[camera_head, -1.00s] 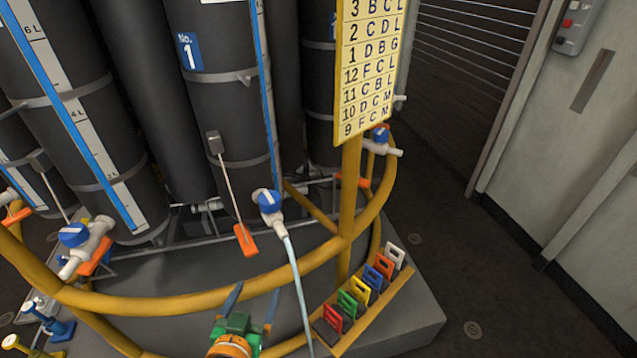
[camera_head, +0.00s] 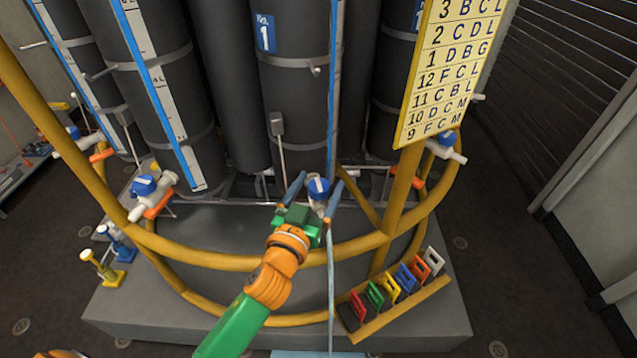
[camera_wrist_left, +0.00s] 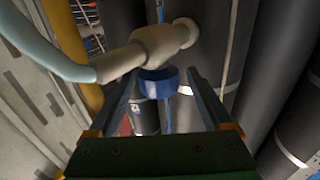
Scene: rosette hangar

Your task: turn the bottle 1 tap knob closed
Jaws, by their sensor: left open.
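Bottle 1 (camera_head: 290,95) is a tall dark cylinder with a blue number label. Its white tap with a round blue knob (camera_head: 319,187) is at its foot, just behind the yellow rail. In the left wrist view, the blue knob (camera_wrist_left: 157,83) hangs from the pale tap body (camera_wrist_left: 152,52). My left gripper (camera_head: 313,188) is open, its blue fingers on either side of the knob. I cannot tell whether either finger touches it. A pale tube or stream (camera_head: 331,285) runs down from the tap. My right gripper is not in view.
A curved yellow rail (camera_head: 240,259) passes in front of the tap, close to my left wrist. Neighbouring taps (camera_head: 150,187) stand left and right. A rack of coloured tags (camera_head: 395,305) and a yellow letter board (camera_head: 448,70) are at the right.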

